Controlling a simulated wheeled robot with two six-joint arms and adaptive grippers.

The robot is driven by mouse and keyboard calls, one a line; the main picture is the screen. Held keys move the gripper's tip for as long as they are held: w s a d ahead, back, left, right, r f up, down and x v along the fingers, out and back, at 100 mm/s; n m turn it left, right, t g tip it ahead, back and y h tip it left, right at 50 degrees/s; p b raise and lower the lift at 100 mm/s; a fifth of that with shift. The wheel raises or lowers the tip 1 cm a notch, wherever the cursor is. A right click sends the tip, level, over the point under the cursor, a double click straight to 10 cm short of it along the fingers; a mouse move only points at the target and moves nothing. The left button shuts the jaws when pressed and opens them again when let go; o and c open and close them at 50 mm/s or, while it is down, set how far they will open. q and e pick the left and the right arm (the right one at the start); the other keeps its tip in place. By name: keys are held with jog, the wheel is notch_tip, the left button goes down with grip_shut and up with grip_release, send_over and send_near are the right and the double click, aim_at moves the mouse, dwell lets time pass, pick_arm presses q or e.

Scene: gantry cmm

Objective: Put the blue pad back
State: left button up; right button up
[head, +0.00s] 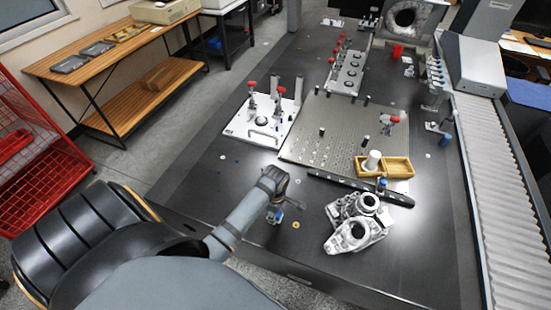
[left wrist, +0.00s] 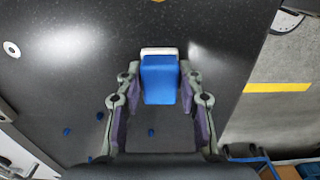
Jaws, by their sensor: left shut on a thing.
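My left gripper (head: 276,212) is low over the dark table near its front left edge. In the left wrist view its two fingers (left wrist: 160,90) are shut on a blue pad (left wrist: 160,78), which has a pale cream strip at its far end. In the head view the pad is mostly hidden by the gripper. A wooden two-part box (head: 398,168) stands to the right, with a white cylinder (head: 373,160) in its left part. A small blue-topped item (head: 383,183) stands just in front of the box. My right gripper is not in view.
A perforated metal plate (head: 325,130) and a white fixture plate (head: 240,130) with red-handled clamps lie behind the gripper. A dark bar (head: 350,186) and a silver casting (head: 355,222) lie to the right. Small blue bits (left wrist: 67,131) lie on the table.

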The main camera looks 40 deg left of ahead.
pick_arm(q)
jog(key=shift+d, duration=0.1)
jog(key=o, duration=1.2)
jog(key=shift+f, duration=0.1)
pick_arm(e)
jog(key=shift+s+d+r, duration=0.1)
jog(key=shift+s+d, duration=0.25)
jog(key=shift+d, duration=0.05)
pick_arm(q)
notch_tip(320, 180, up, 12)
jog(key=shift+r+p, duration=0.2)
jog(key=shift+p, duration=0.1)
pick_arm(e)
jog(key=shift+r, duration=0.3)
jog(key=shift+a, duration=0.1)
